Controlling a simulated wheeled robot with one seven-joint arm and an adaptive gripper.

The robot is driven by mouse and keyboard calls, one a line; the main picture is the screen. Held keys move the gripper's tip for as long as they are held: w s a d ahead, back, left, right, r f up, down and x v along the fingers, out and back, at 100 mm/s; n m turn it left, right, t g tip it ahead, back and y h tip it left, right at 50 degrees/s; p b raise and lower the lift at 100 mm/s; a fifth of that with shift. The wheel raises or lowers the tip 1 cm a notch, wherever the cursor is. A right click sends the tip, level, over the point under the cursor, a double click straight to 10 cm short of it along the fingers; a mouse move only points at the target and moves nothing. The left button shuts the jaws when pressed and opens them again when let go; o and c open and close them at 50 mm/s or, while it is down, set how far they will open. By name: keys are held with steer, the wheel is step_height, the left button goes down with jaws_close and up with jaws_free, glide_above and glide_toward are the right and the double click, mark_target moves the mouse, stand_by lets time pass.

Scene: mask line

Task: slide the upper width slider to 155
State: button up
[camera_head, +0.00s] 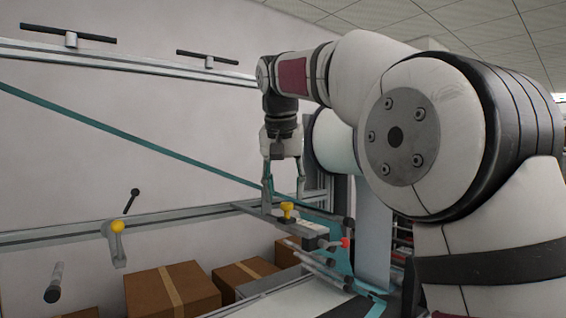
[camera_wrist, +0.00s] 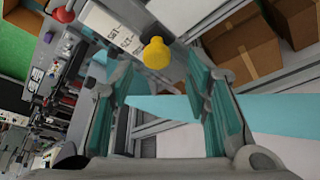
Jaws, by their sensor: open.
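The yellow knob (camera_head: 287,210) stands on a metal rail assembly, with a pale label plate (camera_head: 310,230) beside it. In the wrist view the yellow knob (camera_wrist: 156,53) is in front of the space between my fingers, and the plate (camera_wrist: 115,28) carries black figures that I cannot read surely. I cannot tell the slider's present value. My gripper (camera_head: 283,187) points down over the yellow knob, fingers apart, with nothing held. In the wrist view my gripper (camera_wrist: 160,85) shows teal-padded fingers on either side. Whether a finger touches the knob is unclear.
A red knob (camera_head: 345,242) is right of the plate. A teal band (camera_head: 130,140) slopes down across the line toward the rail. Cardboard boxes (camera_head: 172,288) stand below. Another yellow knob (camera_head: 117,226) is on a bracket at left. A white roll (camera_head: 334,140) is behind my arm.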

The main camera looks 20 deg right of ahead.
steer(key=v, duration=0.9)
steer(key=shift+r, duration=0.1)
